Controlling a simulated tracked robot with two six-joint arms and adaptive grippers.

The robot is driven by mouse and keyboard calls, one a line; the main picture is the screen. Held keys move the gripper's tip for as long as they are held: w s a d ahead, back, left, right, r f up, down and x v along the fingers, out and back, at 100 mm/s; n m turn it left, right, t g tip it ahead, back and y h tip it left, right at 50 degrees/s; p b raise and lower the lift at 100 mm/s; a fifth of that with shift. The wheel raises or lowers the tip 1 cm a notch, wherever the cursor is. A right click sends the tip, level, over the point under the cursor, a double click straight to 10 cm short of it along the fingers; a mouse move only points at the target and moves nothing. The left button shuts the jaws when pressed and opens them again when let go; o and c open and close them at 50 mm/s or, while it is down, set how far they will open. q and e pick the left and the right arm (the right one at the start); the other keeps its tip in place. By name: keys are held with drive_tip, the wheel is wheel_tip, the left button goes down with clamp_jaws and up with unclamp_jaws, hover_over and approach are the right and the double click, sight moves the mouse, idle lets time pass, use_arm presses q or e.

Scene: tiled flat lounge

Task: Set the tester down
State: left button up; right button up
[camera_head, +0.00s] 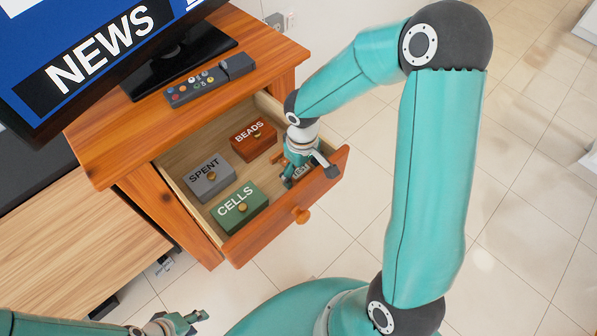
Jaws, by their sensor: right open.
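The open wooden drawer (283,217) holds a small item with a partly hidden label (300,171), seemingly the tester, in its right front corner. My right gripper (306,176) reaches down into that corner, with its fingers open around or just above this item. The gripper hides most of the item, so I cannot tell whether they touch. My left gripper (196,322) is low at the bottom left, outside the drawer and away from it. Its finger gap is not clear.
The drawer also holds a grey SPENT box (209,181), a green CELLS box (240,208) and a red-brown BEADS box (253,141). A remote (211,81) and a television (90,50) are on the cabinet top (125,125). Tiled floor lies clear to the right.

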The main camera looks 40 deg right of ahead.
drive_tip(key=shift+r, duration=0.25)
wheel_tip(320, 180, up, 12)
drive_tip(key=p, duration=0.2)
drive_tip(key=shift+f, duration=0.15)
idle(0.5)
